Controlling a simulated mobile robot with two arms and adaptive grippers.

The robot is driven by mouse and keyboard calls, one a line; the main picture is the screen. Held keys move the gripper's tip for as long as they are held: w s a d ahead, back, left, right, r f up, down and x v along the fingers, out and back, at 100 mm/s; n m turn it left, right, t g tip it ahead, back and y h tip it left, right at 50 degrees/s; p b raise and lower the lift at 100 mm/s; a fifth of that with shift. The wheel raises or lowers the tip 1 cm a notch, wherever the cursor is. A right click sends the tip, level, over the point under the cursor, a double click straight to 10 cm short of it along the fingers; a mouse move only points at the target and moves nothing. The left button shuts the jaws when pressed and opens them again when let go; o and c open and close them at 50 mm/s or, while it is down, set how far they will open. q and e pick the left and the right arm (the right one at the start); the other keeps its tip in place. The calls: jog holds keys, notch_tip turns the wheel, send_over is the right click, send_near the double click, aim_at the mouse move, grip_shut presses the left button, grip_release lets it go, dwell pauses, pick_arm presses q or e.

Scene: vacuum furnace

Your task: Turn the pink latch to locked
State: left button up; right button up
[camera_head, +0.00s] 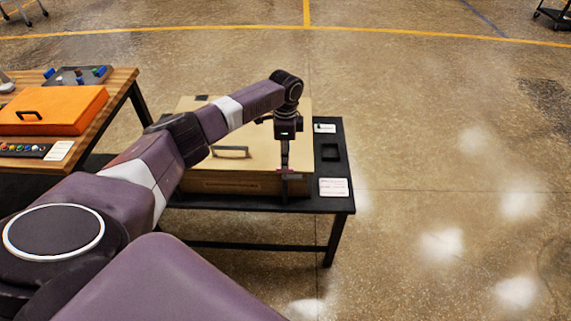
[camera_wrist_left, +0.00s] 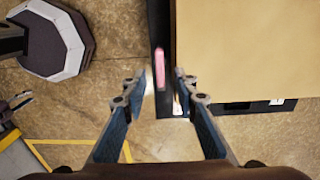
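The pink latch (camera_wrist_left: 160,82) shows in the left wrist view as a small pink bar on a dark strip beside the tan box (camera_wrist_left: 250,45). My left gripper (camera_wrist_left: 164,88) is open, its two fingertips on either side of the latch. I cannot tell whether they touch it. In the head view my left gripper (camera_head: 286,172) points down at the front right corner of the tan box (camera_head: 225,183), with a small reddish spot at its tip. The latch itself is mostly hidden there.
The box has a handle (camera_head: 231,152) on top and stands on a black table (camera_head: 335,165) with white labels (camera_head: 333,187) at its right end. A wooden table (camera_head: 122,84) with an orange case (camera_head: 52,112) stands at the left. The floor to the right is clear.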

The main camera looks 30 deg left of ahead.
pick_arm(q)
jog(key=shift+f, duration=1.85)
grip_shut()
